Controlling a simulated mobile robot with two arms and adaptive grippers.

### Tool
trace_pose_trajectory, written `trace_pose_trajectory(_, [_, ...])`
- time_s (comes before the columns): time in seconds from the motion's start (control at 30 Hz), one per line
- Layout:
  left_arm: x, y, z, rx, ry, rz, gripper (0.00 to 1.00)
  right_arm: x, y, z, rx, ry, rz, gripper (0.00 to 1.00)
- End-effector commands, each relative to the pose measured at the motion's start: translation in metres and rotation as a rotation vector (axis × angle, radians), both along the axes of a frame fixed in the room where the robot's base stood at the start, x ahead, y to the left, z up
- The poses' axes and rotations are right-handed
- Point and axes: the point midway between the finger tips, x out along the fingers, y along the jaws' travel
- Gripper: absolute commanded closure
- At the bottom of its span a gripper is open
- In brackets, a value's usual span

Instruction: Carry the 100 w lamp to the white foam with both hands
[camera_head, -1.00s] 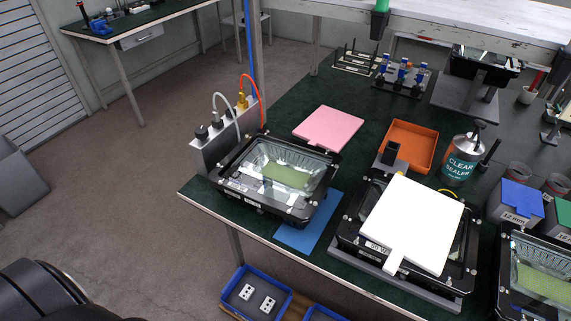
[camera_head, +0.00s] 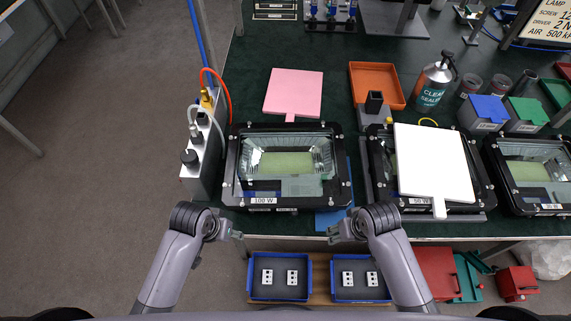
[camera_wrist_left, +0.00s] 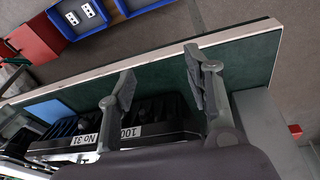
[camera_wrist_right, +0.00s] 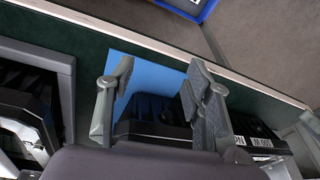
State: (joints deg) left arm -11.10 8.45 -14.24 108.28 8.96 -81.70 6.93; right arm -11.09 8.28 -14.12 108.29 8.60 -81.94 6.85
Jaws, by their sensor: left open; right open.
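The 100 W lamp (camera_head: 287,178), a black-framed glass floodlight, lies flat at the table's left end, partly over a blue pad (camera_head: 334,219). The white foam (camera_head: 432,165) lies on another lamp in a grey tray to the right. My left gripper (camera_head: 232,236) is open and empty near the lamp's front left corner; the left wrist view shows the lamp's label (camera_wrist_left: 85,139) beside its fingers (camera_wrist_left: 160,85). My right gripper (camera_head: 338,233) is open and empty near the front right corner; its fingers (camera_wrist_right: 161,82) show either side of a black lamp corner (camera_wrist_right: 150,118).
A grey box with cables (camera_head: 203,150) stands close left of the lamp. Pink foam (camera_head: 293,93) lies behind it, and an orange tray (camera_head: 378,86) and sealer can (camera_head: 433,83) stand further right. Blue bins (camera_head: 279,277) sit below the table's front edge.

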Motion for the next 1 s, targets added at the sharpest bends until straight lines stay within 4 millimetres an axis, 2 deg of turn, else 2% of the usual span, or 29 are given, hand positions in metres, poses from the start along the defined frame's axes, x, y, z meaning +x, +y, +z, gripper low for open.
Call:
trace_pose_trajectory(0.03, [0.009,-0.005,0.028,-0.009,-0.011,-0.009,0.53,0.009,0.004,0.027,0.007,-0.011,0.007,0.53])
trace_pose_trajectory(0.1, [0.016,-0.011,0.057,-0.018,-0.008,-0.022,0.53,0.016,0.01,0.057,0.016,-0.008,0.02,0.53])
trace_pose_trajectory(0.2, [0.028,-0.019,0.089,-0.027,0.004,-0.042,0.53,0.028,0.019,0.089,0.024,0.004,0.038,0.53])
trace_pose_trajectory(0.37, [0.054,-0.027,0.105,-0.026,0.038,-0.053,0.53,0.054,0.027,0.105,0.022,0.037,0.048,0.53])
trace_pose_trajectory(0.57, [0.102,-0.031,0.12,-0.004,0.089,-0.041,0.53,0.102,0.031,0.121,-0.001,0.088,0.035,0.53])
trace_pose_trajectory(0.8, [0.171,-0.017,0.166,0.059,0.166,0.038,0.53,0.172,0.018,0.168,-0.066,0.163,-0.043,0.53])
trace_pose_trajectory(1.0, [0.207,0.001,0.206,0.099,0.206,0.119,0.53,0.208,0.001,0.209,-0.108,0.203,-0.122,0.53])
